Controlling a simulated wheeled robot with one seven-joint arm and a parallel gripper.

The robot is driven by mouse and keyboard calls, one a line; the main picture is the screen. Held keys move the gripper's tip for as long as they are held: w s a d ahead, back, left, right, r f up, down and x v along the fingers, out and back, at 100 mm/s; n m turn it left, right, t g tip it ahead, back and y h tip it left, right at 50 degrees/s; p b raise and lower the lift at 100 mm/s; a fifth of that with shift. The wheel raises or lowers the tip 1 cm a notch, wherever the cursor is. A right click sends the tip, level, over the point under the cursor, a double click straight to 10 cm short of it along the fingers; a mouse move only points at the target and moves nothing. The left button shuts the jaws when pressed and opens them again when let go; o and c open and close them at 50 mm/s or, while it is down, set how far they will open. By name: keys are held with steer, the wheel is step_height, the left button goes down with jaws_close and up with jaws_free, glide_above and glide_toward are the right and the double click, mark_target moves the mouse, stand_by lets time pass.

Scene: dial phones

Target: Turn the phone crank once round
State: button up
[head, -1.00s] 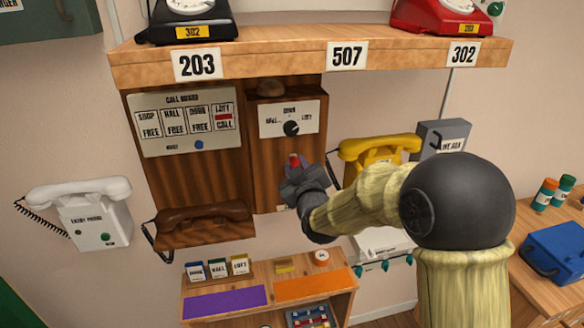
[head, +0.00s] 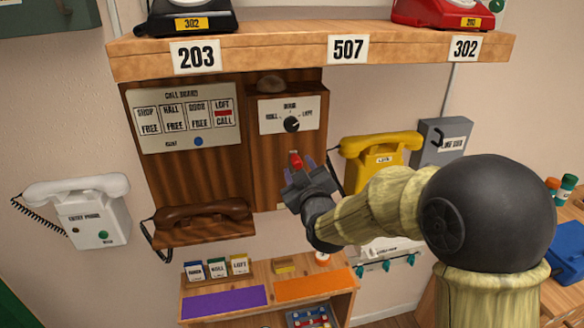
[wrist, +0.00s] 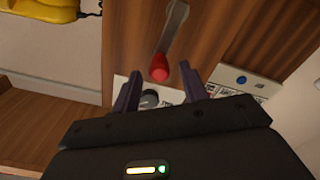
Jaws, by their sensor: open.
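The phone crank is a grey metal arm (wrist: 175,25) with a red knob (wrist: 160,71) at its end, on the wooden phone box (head: 285,150). The red knob also shows in the head view (head: 296,160), just beyond my fingertips. My gripper (wrist: 161,76) is open and empty, with one dark finger on each side of the knob in the wrist view. I see a gap on both sides and no contact. How deep the knob sits between the fingers I cannot tell. In the head view my gripper (head: 298,168) hides the crank's arm.
The call board (head: 190,120) and a brown handset (head: 205,218) are to the left. A yellow phone (head: 380,160) is close on the right. A shelf (head: 130,62) overhangs above.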

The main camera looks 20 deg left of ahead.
steer(key=shift+b+v, duration=0.9)
steer(key=shift+v, duration=1.15)
steer(key=s+d+f+m+g+h, duration=0.3)
steer(key=d+f, duration=0.2)
steer(key=d, duration=0.3)
steer(key=s+d+f+m+g+h, duration=0.25)
steer(key=d+f, duration=0.25)
steer(key=d, duration=0.4)
steer(key=s+d+f+m+g+h, duration=0.3)
steer(key=d+f, duration=0.2)
steer(key=d, duration=0.3)
steer(key=s+d+f+m+g+p, duration=0.1)
steer(key=s+d+f+m+g, duration=0.2)
steer(key=s+d, duration=0.4)
steer(key=s+g, duration=0.1)
steer(key=s, duration=0.2)
steer(key=shift+m+h, duration=0.35)
